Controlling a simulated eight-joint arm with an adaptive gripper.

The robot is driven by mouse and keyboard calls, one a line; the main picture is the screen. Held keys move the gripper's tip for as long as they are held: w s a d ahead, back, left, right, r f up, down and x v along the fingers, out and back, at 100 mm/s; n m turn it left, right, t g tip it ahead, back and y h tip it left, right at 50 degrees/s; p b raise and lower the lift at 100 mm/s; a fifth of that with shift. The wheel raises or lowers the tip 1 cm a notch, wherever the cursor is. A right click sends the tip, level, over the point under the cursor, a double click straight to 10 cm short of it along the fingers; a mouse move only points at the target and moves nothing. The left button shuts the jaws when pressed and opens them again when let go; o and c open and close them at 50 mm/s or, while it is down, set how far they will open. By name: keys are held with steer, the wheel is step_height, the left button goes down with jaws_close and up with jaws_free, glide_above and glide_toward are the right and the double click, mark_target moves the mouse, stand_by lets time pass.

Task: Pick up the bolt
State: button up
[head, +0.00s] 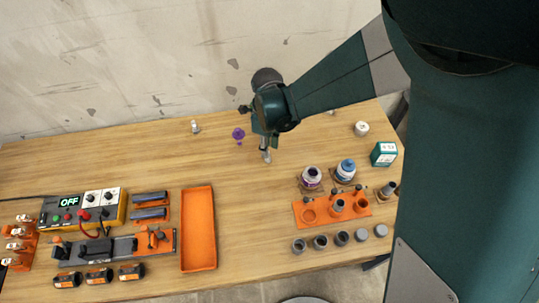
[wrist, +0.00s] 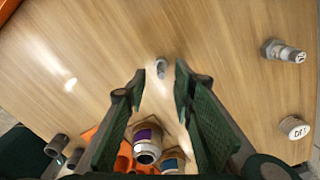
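A small grey metal piece, which looks like the bolt (wrist: 160,68), shows between my fingertips in the wrist view. In the head view a grey upright piece (head: 266,156) shows just under my gripper (head: 265,146), partly hidden by it. In the wrist view my gripper (wrist: 158,80) is open, with a finger on either side of the bolt and visible gaps. I see no contact with it. Whether the bolt is fully level with the fingertips I cannot tell.
A purple piece (head: 239,134) stands left of my gripper, a small pale fitting (head: 195,127) farther left. Two jars (head: 311,177) and an orange cup holder (head: 316,211) are at right. A labelled grey fitting (wrist: 283,50) and white cap (wrist: 295,127) lie apart. An orange tray (head: 198,262) is in front.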

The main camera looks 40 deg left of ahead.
steer(key=shift+f, duration=0.2)
steer(key=shift+w+f+b, duration=0.1)
steer(key=shift+f+b, duration=0.35)
steer(key=shift+f, duration=2.1)
steer(key=shift+c, duration=0.4)
jaws_close()
